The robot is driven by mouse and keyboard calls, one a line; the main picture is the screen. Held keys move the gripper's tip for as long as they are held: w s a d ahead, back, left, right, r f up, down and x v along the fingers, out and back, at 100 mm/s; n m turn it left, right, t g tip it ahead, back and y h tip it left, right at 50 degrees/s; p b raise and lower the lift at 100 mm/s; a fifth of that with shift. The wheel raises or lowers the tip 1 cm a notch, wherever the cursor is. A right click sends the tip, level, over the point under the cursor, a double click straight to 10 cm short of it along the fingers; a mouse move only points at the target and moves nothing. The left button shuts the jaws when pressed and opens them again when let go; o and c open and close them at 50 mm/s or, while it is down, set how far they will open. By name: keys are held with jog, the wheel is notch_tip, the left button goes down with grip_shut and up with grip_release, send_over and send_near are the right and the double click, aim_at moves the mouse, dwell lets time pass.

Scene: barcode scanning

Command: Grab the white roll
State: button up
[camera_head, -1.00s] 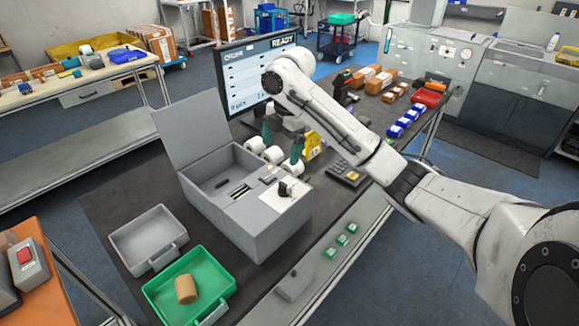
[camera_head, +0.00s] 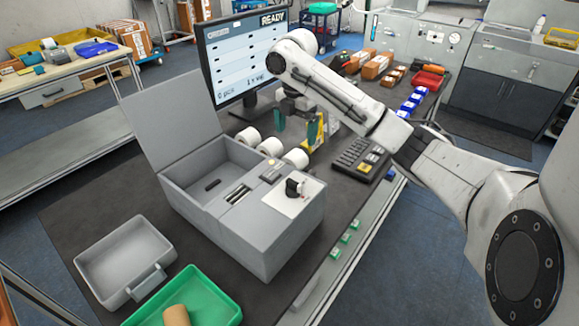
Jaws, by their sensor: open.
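Three white rolls stand in a row on the dark table behind the grey box: a left one (camera_head: 248,137), a middle one (camera_head: 270,147) and a right one (camera_head: 296,158). My gripper (camera_head: 297,126) hangs from my white arm, with its green-tipped fingers pointing down. It is open and empty. In the picture it is just above and to the right of the rolls, apart from them. I cannot tell its exact height above the table.
The open grey box (camera_head: 250,230) stands in front of the rolls, its lid raised. A monitor (camera_head: 235,65) is behind them. A yellow item (camera_head: 317,132) is beside my gripper, and a keypad (camera_head: 360,158) lies to the right. A grey tray (camera_head: 122,262) and a green tray (camera_head: 185,295) are in front.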

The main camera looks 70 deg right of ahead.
aim_at(294, 153)
jog(key=shift+w+d+f+b, duration=0.1)
jog(key=shift+w+f+b, duration=0.05)
jog(key=shift+f, duration=0.3)
jog(key=shift+w+d+f+b, duration=0.1)
jog(key=shift+f+b, duration=0.05)
jog(key=shift+f, duration=0.25)
notch_tip(294, 153, down, 4)
jog(key=shift+f+b, duration=0.15)
jog(key=shift+b, duration=0.15)
jog(key=shift+f+p, duration=0.4)
jog(key=shift+f, duration=2.4)
jog(key=shift+c, duration=0.3)
jog(key=c, duration=1.1)
